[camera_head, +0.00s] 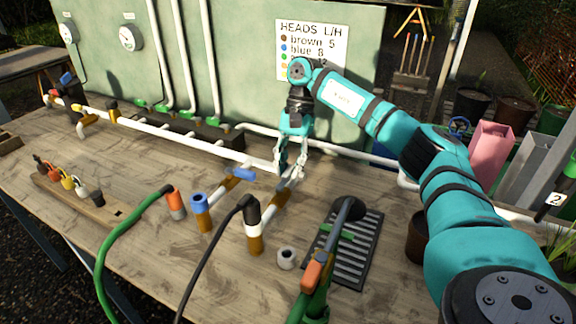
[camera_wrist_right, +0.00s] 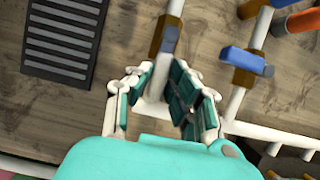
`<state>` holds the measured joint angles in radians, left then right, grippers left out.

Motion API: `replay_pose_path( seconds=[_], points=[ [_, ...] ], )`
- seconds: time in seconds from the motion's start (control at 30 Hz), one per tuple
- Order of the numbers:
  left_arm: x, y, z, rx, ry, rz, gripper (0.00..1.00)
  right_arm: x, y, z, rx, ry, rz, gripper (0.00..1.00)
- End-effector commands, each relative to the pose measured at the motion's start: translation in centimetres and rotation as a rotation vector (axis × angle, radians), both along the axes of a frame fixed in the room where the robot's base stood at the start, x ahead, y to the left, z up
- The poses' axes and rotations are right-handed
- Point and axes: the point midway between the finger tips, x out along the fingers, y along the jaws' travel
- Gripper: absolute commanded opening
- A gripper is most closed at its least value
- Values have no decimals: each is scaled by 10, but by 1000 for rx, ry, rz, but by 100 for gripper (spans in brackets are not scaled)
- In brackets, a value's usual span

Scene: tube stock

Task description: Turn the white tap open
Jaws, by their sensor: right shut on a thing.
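My right gripper (camera_head: 289,163) reaches down at the white branch pipe with the white tap, near the main pipe. In the right wrist view its fingers (camera_wrist_right: 158,92) are on both sides of the white pipe (camera_wrist_right: 154,112). It is shut on a part of the white tap, but the fingers hide much of the contact. A pale grey-blue piece (camera_wrist_right: 170,40) shows just past the fingers. The tap's branch runs through a brass-coloured piece (camera_head: 275,205) to a white-banded outlet (camera_head: 254,232) with a black hose end. My left gripper is not in view.
A blue-handled tap (camera_head: 240,174) is close on the left, with a blue-topped outlet (camera_head: 201,212). A black grate (camera_head: 348,250) and a grey ring (camera_head: 287,258) lie at front right. The long white pipe (camera_head: 190,140) crosses the table before the green panel (camera_head: 230,60).

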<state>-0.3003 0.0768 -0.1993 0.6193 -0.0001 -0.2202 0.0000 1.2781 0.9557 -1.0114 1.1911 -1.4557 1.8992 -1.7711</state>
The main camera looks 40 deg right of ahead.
Motion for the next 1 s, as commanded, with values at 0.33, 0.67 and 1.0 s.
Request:
replay_pose_path(
  seconds=[0.33, 0.67, 1.0],
  points=[
    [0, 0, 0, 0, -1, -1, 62, 1, 0, 1, 1, -4, 1, 40],
    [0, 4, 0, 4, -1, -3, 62, 4, -4, 14, 1, -5, -2, 40],
    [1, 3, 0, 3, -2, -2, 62, 15, -27, 75, -2, -8, -4, 40]
  ],
)
